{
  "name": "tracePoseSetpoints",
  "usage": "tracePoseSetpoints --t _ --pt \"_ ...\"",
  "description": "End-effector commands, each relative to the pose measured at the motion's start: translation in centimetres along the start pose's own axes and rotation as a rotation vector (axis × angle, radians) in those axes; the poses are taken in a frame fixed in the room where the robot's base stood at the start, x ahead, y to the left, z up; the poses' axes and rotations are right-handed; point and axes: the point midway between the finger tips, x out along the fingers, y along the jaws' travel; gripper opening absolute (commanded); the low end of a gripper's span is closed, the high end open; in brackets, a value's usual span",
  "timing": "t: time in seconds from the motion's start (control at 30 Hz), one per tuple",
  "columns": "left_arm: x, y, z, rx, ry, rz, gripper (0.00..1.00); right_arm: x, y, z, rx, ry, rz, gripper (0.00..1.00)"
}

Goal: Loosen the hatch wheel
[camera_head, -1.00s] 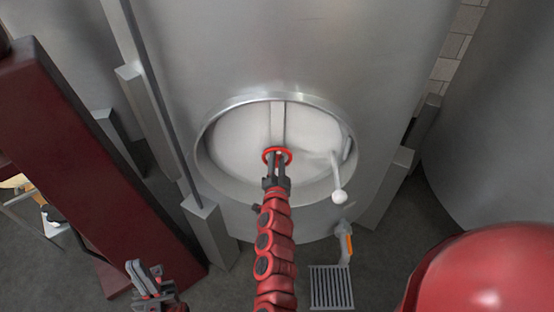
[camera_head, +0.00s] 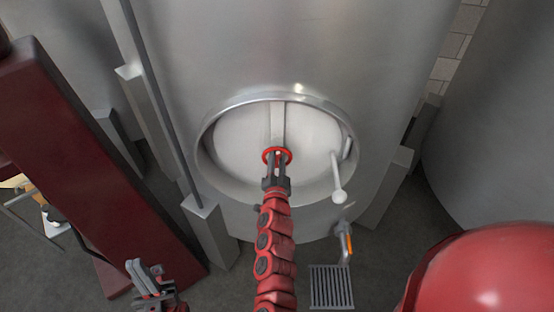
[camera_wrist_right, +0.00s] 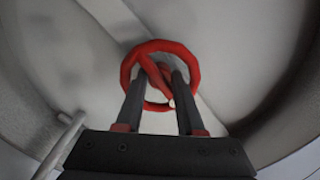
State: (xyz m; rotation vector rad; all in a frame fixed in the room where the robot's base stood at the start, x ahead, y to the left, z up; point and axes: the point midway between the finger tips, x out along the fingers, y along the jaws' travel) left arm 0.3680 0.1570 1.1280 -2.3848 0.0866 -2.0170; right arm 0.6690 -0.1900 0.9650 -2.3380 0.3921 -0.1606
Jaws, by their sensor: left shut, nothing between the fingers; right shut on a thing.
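The hatch wheel is a small red ring (camera_head: 267,152) at the centre of the round, pale hatch (camera_head: 235,145) on the steel tank. It also shows in the right wrist view (camera_wrist_right: 128,72), with a red spoke running between my fingers. My right gripper (camera_head: 277,163) reaches straight to the wheel and is shut on it; its two dark fingers (camera_wrist_right: 163,85) lie either side of the spoke. My left gripper (camera_head: 143,275) is low at the left, shut and empty, well away from the hatch.
A white-knobbed lever (camera_head: 338,178) is at the hatch's right side. Below it are an orange-handled valve (camera_head: 347,243) and a floor grate (camera_head: 331,287). A dark red beam (camera_head: 85,165) slants down at the left. Another tank (camera_head: 500,130) stands at the right.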

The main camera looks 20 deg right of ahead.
Motion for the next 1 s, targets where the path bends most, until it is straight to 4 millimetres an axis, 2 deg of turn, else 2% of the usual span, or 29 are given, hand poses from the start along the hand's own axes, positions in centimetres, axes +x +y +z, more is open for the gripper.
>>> tracePoseSetpoints --t 0.87,0.9,1.0 --pt "0.07 0.00 -0.02 0.000 0.000 0.000 0.00 -0.07 0.09 0.22 -0.040 -0.005 0.001 0.00" --pt "0.07 0.00 -0.01 0.000 0.000 0.000 0.00 -0.07 0.09 0.21 -0.040 -0.005 0.001 0.39" --pt "0.07 0.00 -0.01 0.000 0.000 0.000 0.00 -0.06 0.08 0.18 -0.040 -0.004 0.001 0.57"
